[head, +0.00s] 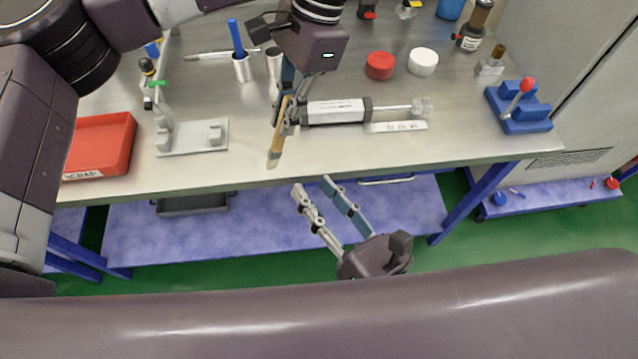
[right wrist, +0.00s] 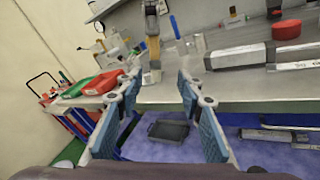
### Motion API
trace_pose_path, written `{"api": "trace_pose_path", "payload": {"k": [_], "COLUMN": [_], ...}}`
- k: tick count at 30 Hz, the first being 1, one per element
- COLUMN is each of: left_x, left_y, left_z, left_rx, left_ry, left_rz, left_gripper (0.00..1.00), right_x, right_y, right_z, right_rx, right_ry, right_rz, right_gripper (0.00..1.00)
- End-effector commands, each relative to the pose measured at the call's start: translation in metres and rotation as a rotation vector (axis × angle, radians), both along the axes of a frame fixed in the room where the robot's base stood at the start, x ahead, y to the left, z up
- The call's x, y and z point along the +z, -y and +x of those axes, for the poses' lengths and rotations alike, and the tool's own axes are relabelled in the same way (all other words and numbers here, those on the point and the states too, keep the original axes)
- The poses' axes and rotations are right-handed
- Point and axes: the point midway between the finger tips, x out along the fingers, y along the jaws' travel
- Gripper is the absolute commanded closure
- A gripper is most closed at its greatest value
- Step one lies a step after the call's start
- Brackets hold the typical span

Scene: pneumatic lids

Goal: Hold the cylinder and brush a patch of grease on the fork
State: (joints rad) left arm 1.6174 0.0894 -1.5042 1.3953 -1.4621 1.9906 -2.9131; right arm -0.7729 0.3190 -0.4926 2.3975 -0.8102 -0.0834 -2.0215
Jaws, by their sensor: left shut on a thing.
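The cylinder (head: 335,111) lies on the bench with a pale label on its body. Its rod points right and ends in a pale fork (head: 422,106). The cylinder body also shows at the right of the right wrist view (right wrist: 238,56). My left gripper (head: 287,110) is shut on a wooden-coloured brush (head: 278,148), whose tip points down near the bench's front edge, left of the cylinder. The brush also shows in the right wrist view (right wrist: 153,52). My right gripper (head: 312,187) is open and empty, in front of the bench edge. I cannot make out grease on the fork.
A label strip (head: 396,127) lies below the rod. A red tray (head: 102,145) and grey bracket stand (head: 193,139) are left. A red round piece (head: 380,66) and a white one (head: 423,62) lie behind the cylinder. A blue block (head: 519,108) stands right. The front bench strip is mostly clear.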

Motion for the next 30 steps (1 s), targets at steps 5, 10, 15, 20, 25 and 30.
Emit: {"api": "trace_pose_path", "payload": {"k": [5,10,15,20,25,30], "left_x": [0.0,0.0,0.0,0.0,0.0,0.0], "left_y": [0.0,0.0,0.0,0.0,0.0,0.0], "left_z": [0.0,0.0,0.0,0.0,0.0,0.0], "left_rx": [0.0,0.0,0.0,0.0,0.0,0.0], "left_ry": [0.0,0.0,0.0,0.0,0.0,0.0], "left_rz": [0.0,0.0,0.0,0.0,0.0,0.0], "left_gripper": [1.0,1.0,1.0,1.0,1.0,1.0], "right_x": [0.031,0.035,0.035,0.035,0.035,0.035], "right_y": [0.0,-0.004,-0.013,-0.023,-0.036,-0.048], "right_z": [-0.004,0.003,0.019,0.037,0.059,0.08], "right_rx": [0.007,0.007,0.009,0.008,0.007,0.008], "right_ry": [0.085,0.099,0.1,0.1,0.098,0.096], "right_rz": [-0.049,-0.057,-0.056,-0.055,-0.055,-0.053], "right_gripper": [0.65,0.65,0.65,0.65,0.65,0.65]}}
